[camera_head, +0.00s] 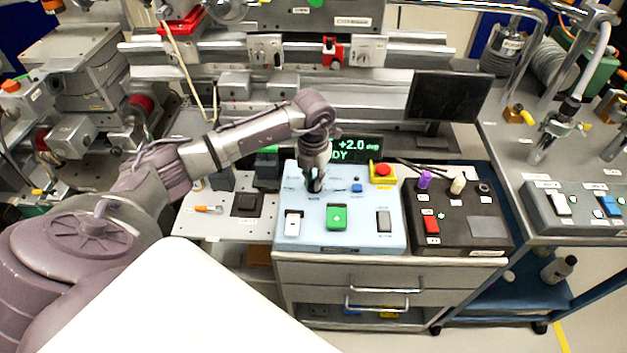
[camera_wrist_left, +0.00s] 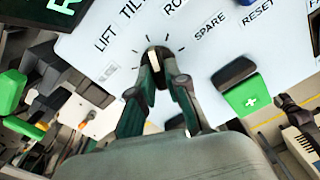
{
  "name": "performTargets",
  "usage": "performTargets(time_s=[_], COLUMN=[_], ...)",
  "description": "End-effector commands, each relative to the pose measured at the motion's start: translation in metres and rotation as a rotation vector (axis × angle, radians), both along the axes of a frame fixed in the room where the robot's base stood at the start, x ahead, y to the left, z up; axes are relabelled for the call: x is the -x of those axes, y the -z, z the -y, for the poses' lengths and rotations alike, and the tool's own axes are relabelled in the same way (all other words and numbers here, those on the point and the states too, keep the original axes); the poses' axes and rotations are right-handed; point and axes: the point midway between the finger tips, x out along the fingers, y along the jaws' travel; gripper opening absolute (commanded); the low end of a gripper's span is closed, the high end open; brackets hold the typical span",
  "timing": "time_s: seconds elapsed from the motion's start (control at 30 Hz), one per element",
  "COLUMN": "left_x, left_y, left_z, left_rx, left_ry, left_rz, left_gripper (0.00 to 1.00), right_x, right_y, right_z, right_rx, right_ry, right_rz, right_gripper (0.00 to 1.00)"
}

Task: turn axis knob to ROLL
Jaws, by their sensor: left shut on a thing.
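The axis knob (camera_wrist_left: 159,53) is a dark dial on the pale blue control box (camera_head: 290,243). In the left wrist view, printed labels fan around it: LIFT, TILT and a partly cut-off one starting with RO. SPARE and RESET sit further right. My left gripper (camera_wrist_left: 158,72) is shut on the knob, one finger on each side. In the head view my left gripper (camera_head: 314,188) reaches down onto the back left of the box and hides the knob. The knob's pointer cannot be made out clearly. My right gripper is not in view.
The box also carries a green button (camera_head: 337,216), a white rocker switch (camera_head: 293,223) and a grey one (camera_head: 383,221). A red emergency button (camera_head: 383,170) is at its back right corner. A dark control box (camera_head: 458,242) stands to the right. A green-lettered display (camera_head: 362,150) is behind.

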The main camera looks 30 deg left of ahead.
Motion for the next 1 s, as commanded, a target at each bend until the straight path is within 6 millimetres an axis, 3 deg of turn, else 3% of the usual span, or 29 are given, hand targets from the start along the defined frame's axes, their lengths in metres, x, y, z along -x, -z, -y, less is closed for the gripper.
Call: performTargets(time_s=[0.6,1.0], left_x=[-0.001,-0.001], left_y=[0.001,-0.001], left_z=[-0.003,-0.003], left_rx=[-0.001,-0.001], left_ry=[0.456,0.585], left_rz=[0.003,0.003], left_gripper=[0.00,0.00], right_x=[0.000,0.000], right_y=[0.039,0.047], right_z=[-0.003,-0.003], right_rx=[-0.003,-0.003], right_ry=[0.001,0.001], right_rz=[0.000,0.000], right_gripper=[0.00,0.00])
